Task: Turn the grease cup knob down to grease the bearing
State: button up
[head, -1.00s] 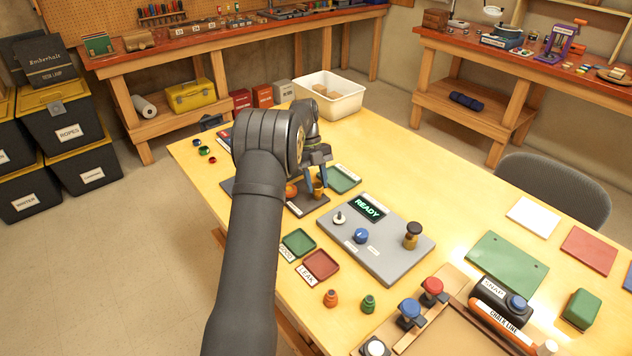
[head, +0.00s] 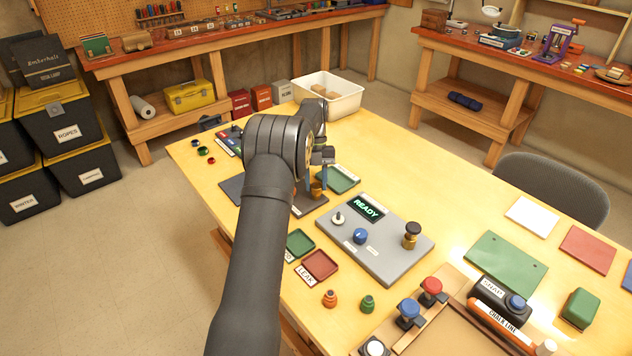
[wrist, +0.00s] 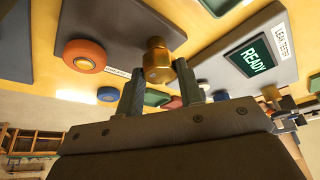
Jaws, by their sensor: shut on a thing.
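The brass grease cup knob (wrist: 157,60) has a faceted body and stands on a dark plate (wrist: 115,25). In the head view the brass knob (head: 316,188) is partly covered by the fingers. My gripper (wrist: 158,80) has one finger on each side of the knob's end and is shut on it. In the head view my gripper (head: 317,184) points down at the knob. An orange round knob (wrist: 84,56) with a pale centre sits on the same plate, left of the brass knob in the wrist view; my arm hides it in the head view.
A grey tester panel with a READY display (head: 367,208) stands to the right of the plate. A green tray (head: 338,179) lies close behind my gripper. Green (head: 300,232) and red (head: 320,257) trays are in front. The table's right middle has free room.

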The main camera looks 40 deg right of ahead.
jog(key=o, duration=1)
jog(key=v, duration=0.7)
jog(key=shift+r, duration=0.2)
jog(key=shift+w, duration=0.1)
jog(key=x, duration=0.7)
jog(key=shift+f, duration=0.3)
jog(key=shift+n, duration=0.4)
jog(key=shift+r, duration=0.1)
